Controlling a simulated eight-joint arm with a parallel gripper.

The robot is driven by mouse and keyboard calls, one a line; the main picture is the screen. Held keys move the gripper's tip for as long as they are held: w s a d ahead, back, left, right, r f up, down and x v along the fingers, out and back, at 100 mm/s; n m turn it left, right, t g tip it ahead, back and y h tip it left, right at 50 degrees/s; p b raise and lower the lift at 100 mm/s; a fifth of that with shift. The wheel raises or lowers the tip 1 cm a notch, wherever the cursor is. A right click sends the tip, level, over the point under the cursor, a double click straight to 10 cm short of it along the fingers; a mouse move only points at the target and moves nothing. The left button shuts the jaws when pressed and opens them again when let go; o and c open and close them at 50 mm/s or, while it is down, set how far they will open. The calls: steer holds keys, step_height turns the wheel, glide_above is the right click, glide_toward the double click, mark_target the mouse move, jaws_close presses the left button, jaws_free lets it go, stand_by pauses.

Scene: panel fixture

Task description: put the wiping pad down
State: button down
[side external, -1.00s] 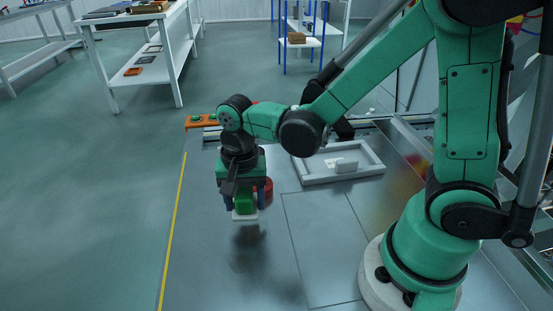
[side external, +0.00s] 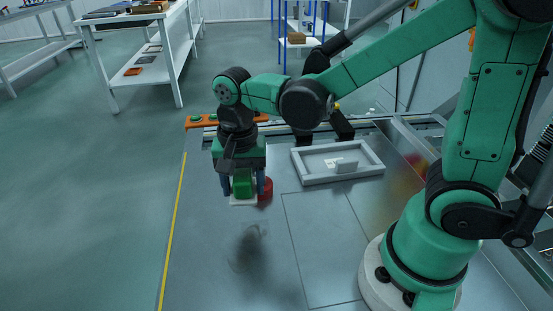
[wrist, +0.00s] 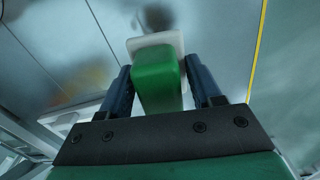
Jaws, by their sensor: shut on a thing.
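The wiping pad (side external: 243,187) has a green block handle on a pale white base. My gripper (side external: 243,185) is shut on the green handle and holds the pad above the grey metal table, with a dark shadow below it. In the wrist view the green handle of the pad (wrist: 158,80) sits between the two blue fingers of my gripper (wrist: 160,88), with the white base beyond it.
A red round object (side external: 265,189) is just right of the pad in the side view. A grey tray (side external: 312,178) with a small white block (side external: 346,166) lies further right. An orange bar (side external: 200,121) with green buttons is at the back left. The front table surface is clear.

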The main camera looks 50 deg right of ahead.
steer(key=w+a+r, duration=0.1)
steer(key=w+r, duration=0.4)
step_height(320, 180, up, 7)
steer(key=n, duration=0.1)
glide_above(205, 212)
step_height(205, 212, down, 20)
steer(key=shift+r, duration=0.1)
steer(key=shift+f, duration=0.35)
steer(key=shift+c, duration=0.8)
jaws_free()
step_height(205, 212, up, 12)
steer(key=s+d+r+n+t, duration=0.2)
steer(key=s+d+n+t, duration=0.5)
steer(key=s+n, duration=0.2)
steer(key=shift+s+d+r, duration=0.2)
steer(key=shift+s+d, duration=0.15)
steer(key=shift+s, duration=0.55)
